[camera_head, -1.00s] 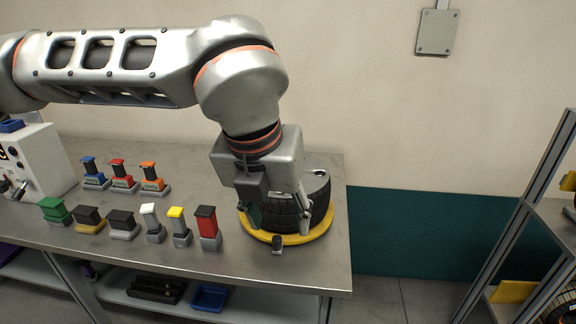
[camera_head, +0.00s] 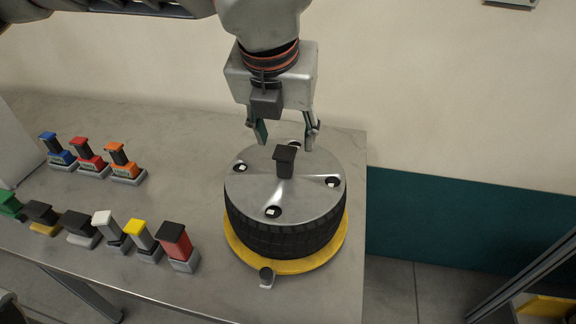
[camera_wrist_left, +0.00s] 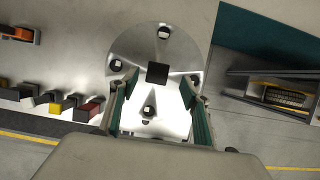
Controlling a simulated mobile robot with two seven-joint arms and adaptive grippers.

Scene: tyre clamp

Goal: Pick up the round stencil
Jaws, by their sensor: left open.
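The round stencil (camera_head: 310,196) is a shiny silver disc with several holes and a dark upright handle (camera_head: 285,163) at its centre. It lies flat on a black tyre (camera_head: 285,240), which sits on a yellow ring (camera_head: 235,250) at the table's right end. My left gripper (camera_head: 286,140) is open and empty, pointing down above the far part of the disc. In the head view its fingers appear on either side of the handle's top, apart from it. The left wrist view shows the disc (camera_wrist_left: 185,62) and the square handle top (camera_wrist_left: 157,73) between the open fingers.
Several small stamp-like blocks with coloured tops, such as a red one (camera_head: 175,240) and an orange one (camera_head: 122,158), stand in two rows to the left on the grey table (camera_head: 180,205). A small clamp (camera_head: 267,277) sits at the ring's front edge. A shelf (camera_head: 540,290) stands at right.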

